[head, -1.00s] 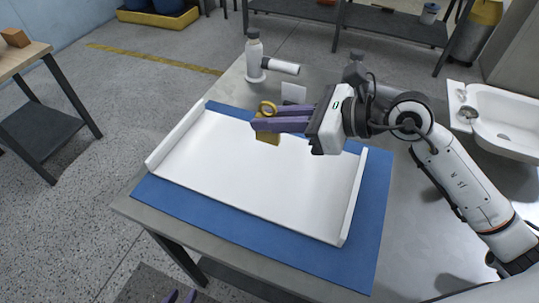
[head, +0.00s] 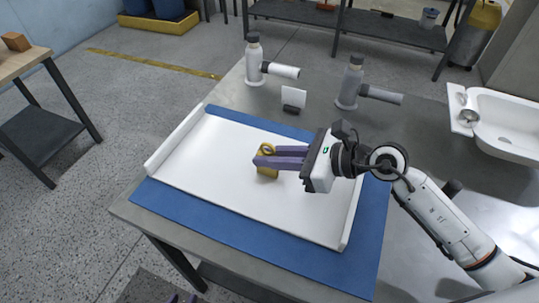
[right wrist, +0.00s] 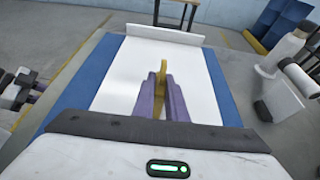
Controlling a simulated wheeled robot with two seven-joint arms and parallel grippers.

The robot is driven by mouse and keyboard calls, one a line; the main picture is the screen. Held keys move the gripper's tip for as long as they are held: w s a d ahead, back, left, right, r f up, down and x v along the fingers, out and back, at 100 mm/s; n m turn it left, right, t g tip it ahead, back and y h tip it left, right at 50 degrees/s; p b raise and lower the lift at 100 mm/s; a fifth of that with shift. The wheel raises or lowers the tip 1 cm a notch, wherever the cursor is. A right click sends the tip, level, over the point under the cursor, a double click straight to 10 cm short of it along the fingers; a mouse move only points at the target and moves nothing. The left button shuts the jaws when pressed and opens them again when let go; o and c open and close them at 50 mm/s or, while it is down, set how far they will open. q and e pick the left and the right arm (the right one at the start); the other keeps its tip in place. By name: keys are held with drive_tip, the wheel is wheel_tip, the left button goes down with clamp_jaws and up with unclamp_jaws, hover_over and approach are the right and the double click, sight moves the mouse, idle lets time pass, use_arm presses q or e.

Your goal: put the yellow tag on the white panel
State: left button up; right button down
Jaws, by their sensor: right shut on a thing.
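The yellow tag (head: 267,172) has a ring at its top and a blocky lower part. My right gripper (head: 262,157) is shut on it and holds it over the middle of the white panel (head: 215,160). Whether the tag touches the panel is hard to tell. In the right wrist view the tag (right wrist: 159,72) stands up between the purple fingers, over the panel (right wrist: 195,85). The panel is a shallow white piece with raised left and right edges.
The panel lies on a blue mat (head: 200,222) on a grey metal table (head: 240,95). Two bottle-like tools (head: 254,62) (head: 352,85), a small white card in a dark stand (head: 293,97) stand behind it. A white basin (head: 505,115) is at the right.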

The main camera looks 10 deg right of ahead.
drive_tip(key=c, duration=1.8)
unclamp_jaws()
drive_tip(key=shift+f, duration=0.1)
drive_tip(key=shift+o, duration=0.2)
drive_tip(key=b+v, duration=0.1)
drive_tip(key=v, duration=1.1)
